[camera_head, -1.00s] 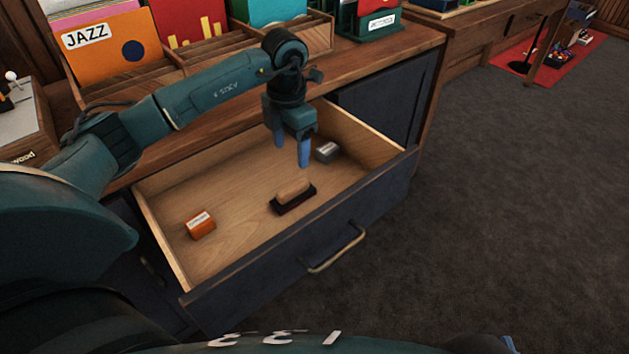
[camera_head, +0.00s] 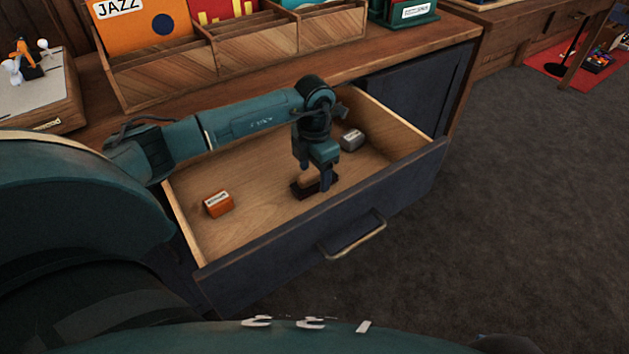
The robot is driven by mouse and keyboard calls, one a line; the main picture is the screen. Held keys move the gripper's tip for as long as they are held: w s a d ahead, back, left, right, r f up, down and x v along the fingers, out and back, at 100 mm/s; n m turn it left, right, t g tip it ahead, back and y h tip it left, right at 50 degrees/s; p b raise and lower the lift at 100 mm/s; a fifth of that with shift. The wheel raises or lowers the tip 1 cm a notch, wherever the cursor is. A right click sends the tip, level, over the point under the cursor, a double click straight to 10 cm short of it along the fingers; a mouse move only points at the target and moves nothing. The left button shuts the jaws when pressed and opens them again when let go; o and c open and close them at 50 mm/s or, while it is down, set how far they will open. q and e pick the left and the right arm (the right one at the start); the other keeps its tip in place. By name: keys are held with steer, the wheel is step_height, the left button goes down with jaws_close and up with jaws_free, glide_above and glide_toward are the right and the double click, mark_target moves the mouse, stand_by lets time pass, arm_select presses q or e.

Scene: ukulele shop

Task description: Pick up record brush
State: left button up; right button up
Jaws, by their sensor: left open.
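The record brush (camera_head: 299,190) has a dark base and a light wooden handle. It lies in the open drawer (camera_head: 240,231), right of the drawer's middle. My left gripper (camera_head: 318,184) points down right at the brush, its jaws open and its fingers low beside the wooden handle. The gripper hides part of the brush, and I cannot tell whether the fingers touch it. My right gripper is not in view.
An orange box (camera_head: 218,204) lies at the drawer's left and a grey box (camera_head: 352,139) at its back right. The drawer front has a handle (camera_head: 352,237). A wooden record rack (camera_head: 165,79) stands on the counter.

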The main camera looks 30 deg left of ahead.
mark_target(315, 171)
arm_select(q)
steer(key=shift+f, duration=0.55)
steer(key=c, duration=1.1)
step_height(315, 171, up, 9)
steer(key=shift+r+p, duration=0.1)
steer(key=shift+p, duration=0.75)
steer(key=shift+r, duration=0.45)
